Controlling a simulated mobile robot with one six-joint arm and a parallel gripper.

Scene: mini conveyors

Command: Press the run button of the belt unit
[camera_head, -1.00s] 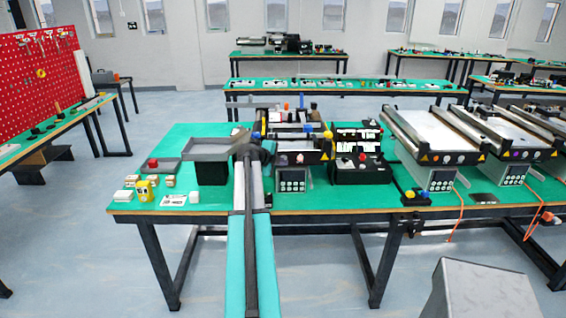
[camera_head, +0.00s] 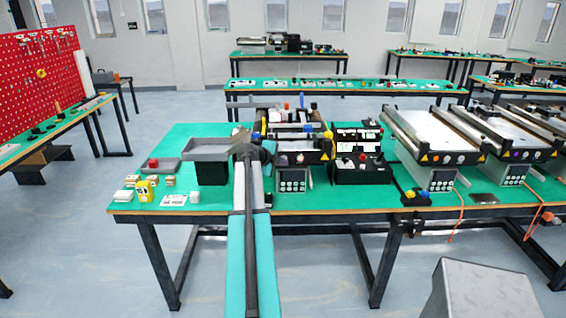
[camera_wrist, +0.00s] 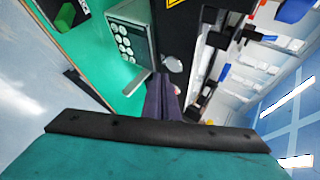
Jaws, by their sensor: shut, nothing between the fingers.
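The belt unit (camera_head: 315,156) stands at the middle of the green table, with a dark front panel. A grey keypad box (camera_head: 292,180) sits below that panel; it also shows in the wrist view (camera_wrist: 130,44). In the wrist view, a pale round button (camera_wrist: 172,64) is on the dark panel, and a small pinkish button (camera_wrist: 177,88) shows beside my fingers. My gripper (camera_wrist: 164,80) is shut and empty, its dark fingertips close to these buttons. I cannot tell whether they touch. In the head view my wrist hides the panel's left end. No label for the run button is readable.
A grey tray on a black stand (camera_head: 207,148) is left of my arm. A black control box (camera_head: 361,165) stands right of the belt unit, followed by another conveyor (camera_head: 430,130). Small boxes and a yellow item (camera_head: 145,190) lie at the table's left front.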

